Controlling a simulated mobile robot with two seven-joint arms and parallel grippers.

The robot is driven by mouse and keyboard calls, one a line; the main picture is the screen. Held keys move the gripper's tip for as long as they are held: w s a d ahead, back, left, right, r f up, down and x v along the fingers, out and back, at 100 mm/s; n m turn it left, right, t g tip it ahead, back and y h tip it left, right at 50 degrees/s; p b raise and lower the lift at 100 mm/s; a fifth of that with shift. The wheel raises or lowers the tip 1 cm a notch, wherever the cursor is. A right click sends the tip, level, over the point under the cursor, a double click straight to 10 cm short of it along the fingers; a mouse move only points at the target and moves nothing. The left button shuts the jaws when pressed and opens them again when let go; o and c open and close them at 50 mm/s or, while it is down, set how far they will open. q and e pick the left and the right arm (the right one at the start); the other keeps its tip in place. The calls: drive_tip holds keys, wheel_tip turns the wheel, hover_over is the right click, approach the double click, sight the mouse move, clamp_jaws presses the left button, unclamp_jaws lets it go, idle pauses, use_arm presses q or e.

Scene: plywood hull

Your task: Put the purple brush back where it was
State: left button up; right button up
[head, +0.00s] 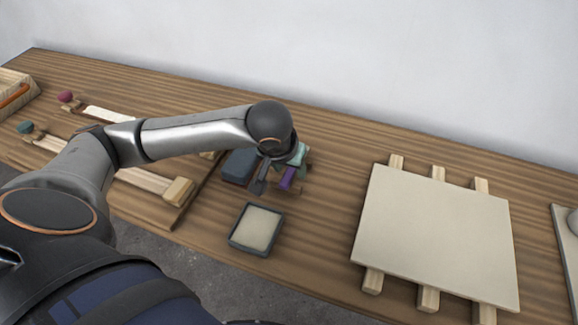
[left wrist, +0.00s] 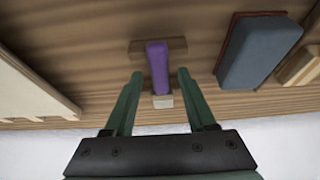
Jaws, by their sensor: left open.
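The purple brush (head: 287,178) lies on the table in the head view, partly hidden by my left gripper (head: 279,172). In the left wrist view the purple brush (left wrist: 157,65) seems to rest on small wooden supports (left wrist: 175,44). The fingers of my left gripper (left wrist: 160,75) are apart, one on each side of the brush's near end. A gap shows between the brush and each finger, so the gripper is open and empty. I cannot tell how high the fingertips are above the table. My right gripper is not in view.
A dark blue block (head: 240,165) lies left of the brush; it also shows in the left wrist view (left wrist: 262,52). A shallow cream-filled tray (head: 256,228) is nearer me. A pale board (head: 435,235) on wooden strips lies right. Table between brush and board is clear.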

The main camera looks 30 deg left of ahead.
use_arm(q)
drive_tip(key=shift+r, duration=0.55)
drive_tip(key=p+v, duration=0.2)
drive_tip(key=v, duration=1)
drive_tip(key=shift+p, duration=0.3)
